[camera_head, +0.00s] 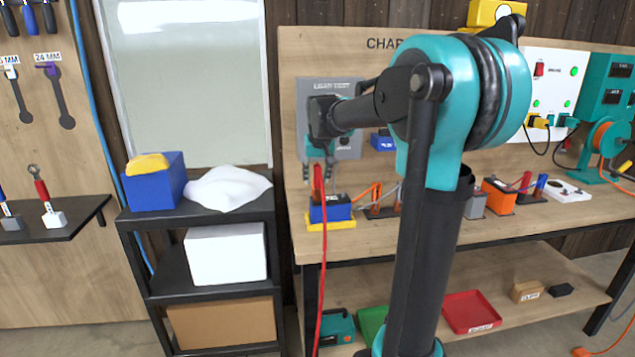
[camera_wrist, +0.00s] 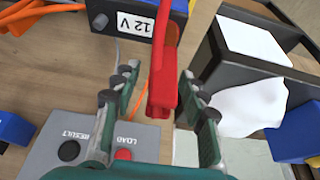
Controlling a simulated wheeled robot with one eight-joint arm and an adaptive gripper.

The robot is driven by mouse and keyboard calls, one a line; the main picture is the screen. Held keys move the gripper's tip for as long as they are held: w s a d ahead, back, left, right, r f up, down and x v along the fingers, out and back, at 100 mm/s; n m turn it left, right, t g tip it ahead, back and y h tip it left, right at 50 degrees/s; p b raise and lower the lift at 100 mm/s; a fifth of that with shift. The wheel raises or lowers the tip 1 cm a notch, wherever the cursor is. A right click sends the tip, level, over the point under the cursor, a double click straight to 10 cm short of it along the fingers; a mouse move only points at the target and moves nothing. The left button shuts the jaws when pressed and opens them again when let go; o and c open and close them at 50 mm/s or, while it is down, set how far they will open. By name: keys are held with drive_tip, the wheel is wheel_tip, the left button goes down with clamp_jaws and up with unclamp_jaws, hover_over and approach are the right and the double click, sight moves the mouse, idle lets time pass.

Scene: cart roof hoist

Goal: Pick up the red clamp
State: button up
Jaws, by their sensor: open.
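The red clamp (camera_head: 318,181) stands upright at the left side of a blue 12 V battery (camera_head: 336,212) on the workbench, with a red cable (camera_head: 323,262) hanging from it past the bench edge. In the wrist view the clamp (camera_wrist: 162,90) reaches down from the battery (camera_wrist: 136,25) between my open fingers. My gripper (camera_head: 320,168) points down over the clamp. In the wrist view my gripper (camera_wrist: 158,76) has a finger on each side of the clamp, with visible gaps. The clamp's jaw end is not clear.
A grey load test panel (camera_head: 343,95) is mounted behind my gripper. Orange and grey cables and other batteries (camera_head: 497,198) stand to the right on the bench. A black shelf (camera_head: 200,219) with a white cloth stands to the left.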

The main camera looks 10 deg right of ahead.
clamp_jaws()
drive_tip(key=shift+r, duration=0.1)
idle(0.5)
wheel_tip(320, 180, up, 20)
idle(0.5)
idle(0.3)
